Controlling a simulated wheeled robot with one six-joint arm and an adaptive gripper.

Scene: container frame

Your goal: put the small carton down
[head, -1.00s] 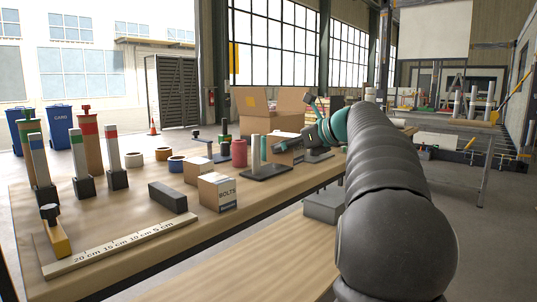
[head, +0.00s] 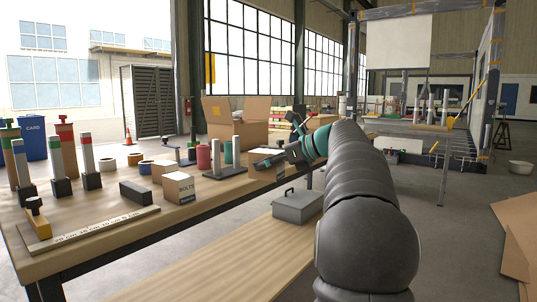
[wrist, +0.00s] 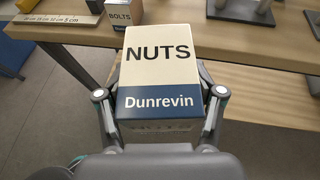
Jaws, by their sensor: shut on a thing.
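The small carton (wrist: 160,62) is cream with a dark blue band, and it reads NUTS and Dunrevin. It fills the middle of the wrist view. My gripper (wrist: 160,94) is shut on it, one finger on each side. In the head view my gripper (head: 290,153) is by the right end of the long wooden table (head: 190,210), with the carton (head: 264,161) partly hidden. In the wrist view the carton overlaps the table's edge. I cannot tell whether its underside touches anything.
A BOLTS carton (head: 178,188), a dark block (head: 135,192) and a ruler (head: 90,227) lie on the table. Posts on a dark base (head: 224,172) and a large open box (head: 245,122) crowd its far end. A grey toolbox (head: 298,207) sits on the lower bench (head: 215,262).

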